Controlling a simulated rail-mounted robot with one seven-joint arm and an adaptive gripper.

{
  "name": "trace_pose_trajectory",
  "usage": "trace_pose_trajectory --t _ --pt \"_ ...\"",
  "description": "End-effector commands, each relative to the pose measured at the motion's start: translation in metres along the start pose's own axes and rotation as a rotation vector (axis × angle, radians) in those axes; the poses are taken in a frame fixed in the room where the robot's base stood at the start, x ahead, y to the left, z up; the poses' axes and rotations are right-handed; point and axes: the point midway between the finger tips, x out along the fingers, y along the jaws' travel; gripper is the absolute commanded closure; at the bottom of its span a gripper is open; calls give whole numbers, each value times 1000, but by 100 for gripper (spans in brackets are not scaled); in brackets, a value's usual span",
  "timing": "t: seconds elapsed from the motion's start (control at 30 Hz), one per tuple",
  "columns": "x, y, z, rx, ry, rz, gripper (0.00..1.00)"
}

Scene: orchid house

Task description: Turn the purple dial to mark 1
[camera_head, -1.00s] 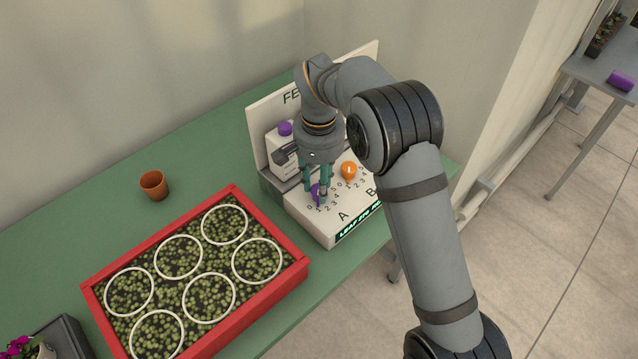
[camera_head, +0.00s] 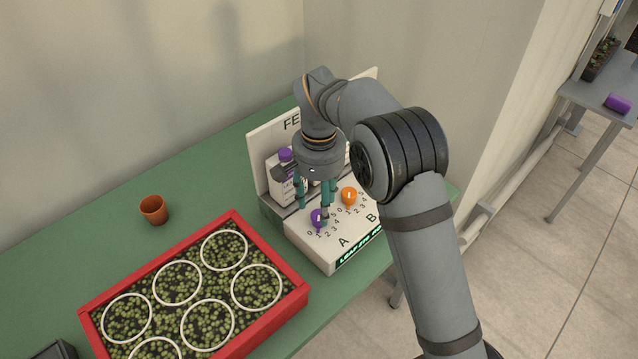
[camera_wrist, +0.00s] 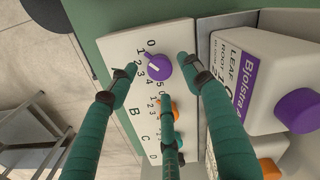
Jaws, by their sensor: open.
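The purple dial (camera_head: 317,215) sits on the white sloped panel (camera_head: 331,256), above the letter A. In the wrist view the purple dial (camera_wrist: 159,65) shows in full, with its pointed tip toward the mark 1. In the head view the tip also points toward the 1. My gripper (camera_head: 315,208) is open, with its teal fingers pointing down just above the dial. In the wrist view the gripper's fingers (camera_wrist: 158,74) are spread around the dial with visible gaps, and nothing is held.
An orange dial (camera_head: 348,196) is close beside my fingers, above B. A white bottle with a purple cap (camera_head: 286,155) stands behind the panel's dials. A red tray (camera_head: 290,306) of green plants lies at left, with a small terracotta pot (camera_head: 154,209) behind it.

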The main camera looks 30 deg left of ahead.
Motion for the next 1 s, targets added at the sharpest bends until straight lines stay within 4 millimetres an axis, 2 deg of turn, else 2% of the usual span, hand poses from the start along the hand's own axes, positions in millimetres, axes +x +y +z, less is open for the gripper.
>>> trace_pose_trajectory --t 0.2,0.4,0.6,1.0 --pt "-50 -1 -1 1 4 -4 50" --pt "-81 0 -1 0 2 -1 50" --pt "-92 0 0 0 1 0 50" --pt "-92 0 0 0 0 0 50"
